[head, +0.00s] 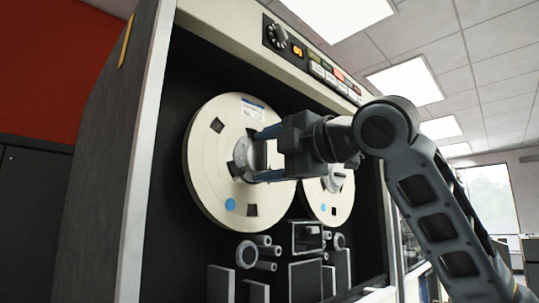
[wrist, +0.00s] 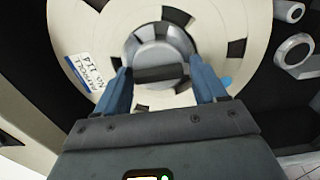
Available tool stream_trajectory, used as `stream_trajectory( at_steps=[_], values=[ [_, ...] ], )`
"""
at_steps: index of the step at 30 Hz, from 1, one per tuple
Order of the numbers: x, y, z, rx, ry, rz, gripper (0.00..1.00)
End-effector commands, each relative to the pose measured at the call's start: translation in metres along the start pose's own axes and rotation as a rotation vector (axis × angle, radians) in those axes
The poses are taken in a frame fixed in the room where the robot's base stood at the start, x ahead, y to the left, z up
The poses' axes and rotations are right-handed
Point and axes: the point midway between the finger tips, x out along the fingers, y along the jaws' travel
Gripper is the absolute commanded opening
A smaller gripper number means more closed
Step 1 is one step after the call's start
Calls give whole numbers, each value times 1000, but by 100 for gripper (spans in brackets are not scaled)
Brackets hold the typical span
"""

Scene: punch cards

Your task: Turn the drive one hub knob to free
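The drive one tape reel (head: 212,175) is the large cream reel on the left of the cabinet, with a blue-and-white label and a blue dot. Its grey round hub knob (head: 241,156) sits at the centre. In the wrist view the hub knob (wrist: 160,50) shows a dark bar across its face, lying nearly level in the picture. My gripper (head: 258,153) is in front of the knob with its blue fingers spread. In the wrist view the fingertips of my gripper (wrist: 160,70) are one on each side of the bar, with small gaps. Contact cannot be told.
A second cream reel (head: 340,205) is to the right, partly behind my gripper. Rollers and guide blocks (head: 265,250) stand out below the reels. A control panel with a dial (head: 277,33) and lit buttons is above. The cabinet's side wall (head: 138,150) stands at the left.

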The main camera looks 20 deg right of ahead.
Motion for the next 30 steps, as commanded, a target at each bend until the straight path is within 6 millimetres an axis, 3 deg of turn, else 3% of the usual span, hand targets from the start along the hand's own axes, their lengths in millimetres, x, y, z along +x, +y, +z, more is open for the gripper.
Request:
stream_trajectory(
  at_steps=[4, 13, 24, 30],
  values=[
    [0, 1, 0, 0, -1, 2, 83],
    [-5, 1, 1, 0, -2, 4, 83],
    [-61, 0, 1, 0, -3, 4, 83],
    [-77, 0, 1, 0, -2, 3, 83]
  ],
)
